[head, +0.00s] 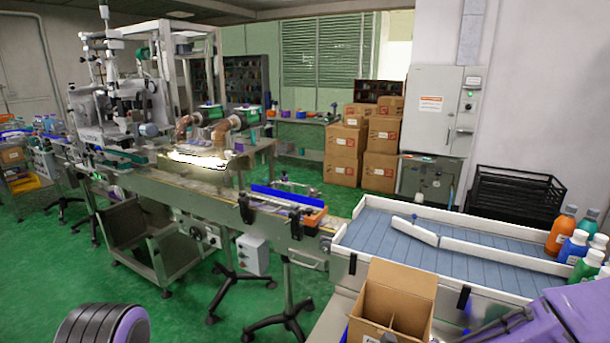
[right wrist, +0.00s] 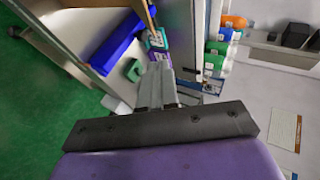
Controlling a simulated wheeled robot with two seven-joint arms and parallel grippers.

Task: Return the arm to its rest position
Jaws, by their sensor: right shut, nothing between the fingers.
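My right arm, purple, comes in at the lower right of the head view. Its gripper (head: 500,325) is beside the open cardboard box, right of it; I cannot tell how close. In the right wrist view the gripper's fingers (right wrist: 157,85) are together with nothing between them. Part of my left arm shows at the lower left of the head view, but its gripper is out of frame.
The open, divided cardboard box (head: 398,295) stands in front of the white-walled blue conveyor table (head: 455,225). Several bottles, including an orange one (head: 561,232), stand at the right. A narrow conveyor (head: 200,200) runs left. Green floor (head: 180,325) is clear at lower left.

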